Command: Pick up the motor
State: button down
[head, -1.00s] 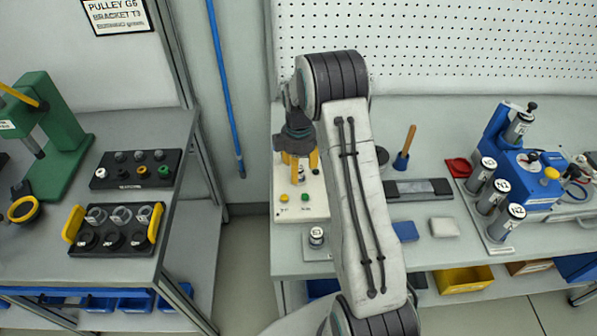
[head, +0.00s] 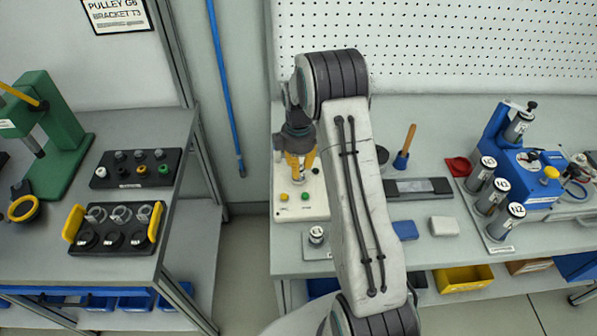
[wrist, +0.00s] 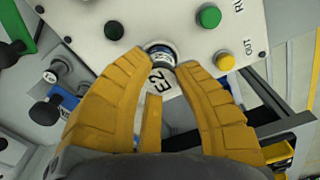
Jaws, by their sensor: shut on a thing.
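The motor (wrist: 161,53) is a small metallic cylinder with a dark blue band, at the white button panel (wrist: 115,55). Marking "E2" shows just below it in the wrist view. My gripper (wrist: 162,62) has its yellow fingers shut on the motor, one on either side. In the head view, my gripper (head: 300,176) points down over the white panel (head: 317,207) at the left end of the right bench. The fingers hide most of the motor there. I cannot tell whether it is clear of the panel.
Green (head: 305,197) and yellow (head: 283,197) buttons sit close in front of the gripper. Another labelled cylinder (head: 316,235) stands near the bench's front edge. Several similar cylinders stand by a blue machine (head: 530,170) at right.

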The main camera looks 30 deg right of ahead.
aim_at(301, 166)
jog(key=shift+w+r, duration=0.1)
jog(key=shift+r, duration=0.4)
jog(key=r, duration=0.1)
jog(key=r+b, duration=0.1)
jog(key=r, duration=0.1)
jog(key=shift+d+r, duration=0.2)
jog(key=shift+d, duration=0.2)
jog(key=s+d+r+b, duration=0.2)
jog(key=s+d+r, duration=0.3)
jog(key=d, duration=0.5)
jog(key=shift+r, duration=0.75)
